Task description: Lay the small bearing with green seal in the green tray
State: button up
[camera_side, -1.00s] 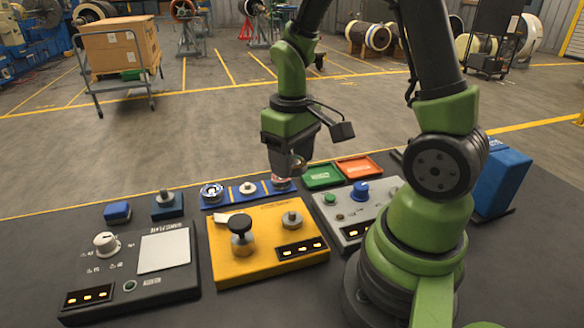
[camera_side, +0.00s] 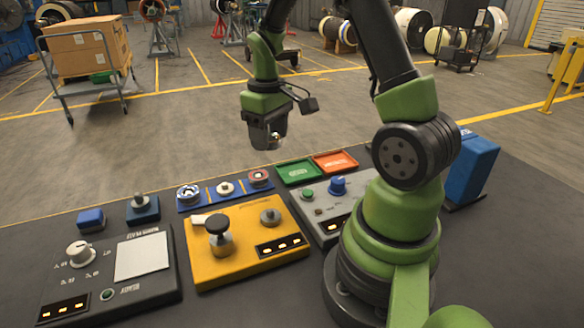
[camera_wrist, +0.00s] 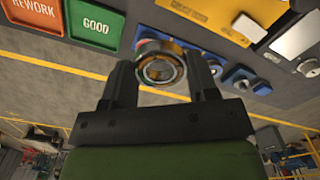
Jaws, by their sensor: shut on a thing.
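My gripper (camera_side: 266,143) is shut on a bearing (camera_wrist: 161,69) and holds it raised above the bench. In the wrist view the bearing is a metal ring between the two fingers; I cannot make out its seal colour. In the side view the gripper mostly hides it. The green tray (camera_side: 299,172) lies flat on the bench, below and slightly right of my gripper in the side view. It looks empty. It also shows in the wrist view, marked GOOD (camera_wrist: 93,27), to the left of the bearing and apart from it.
An orange-red REWORK tray (camera_side: 335,162) adjoins the green one. A blue rack (camera_side: 208,194) with several round parts is left of the trays. A yellow panel (camera_side: 245,245) and grey control panels (camera_side: 110,276) with knobs stand nearer. A blue block (camera_side: 472,168) stands right.

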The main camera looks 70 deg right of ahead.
jog(key=s+d+f, duration=0.1)
jog(key=d+f, duration=0.4)
jog(key=d, duration=0.8)
send_over(298, 173)
notch_tip(298, 173, down, 5)
jog(key=shift+f, duration=2.4)
jog(key=shift+f, duration=0.15)
jog(key=o, duration=0.8)
jog(key=shift+c, duration=0.2)
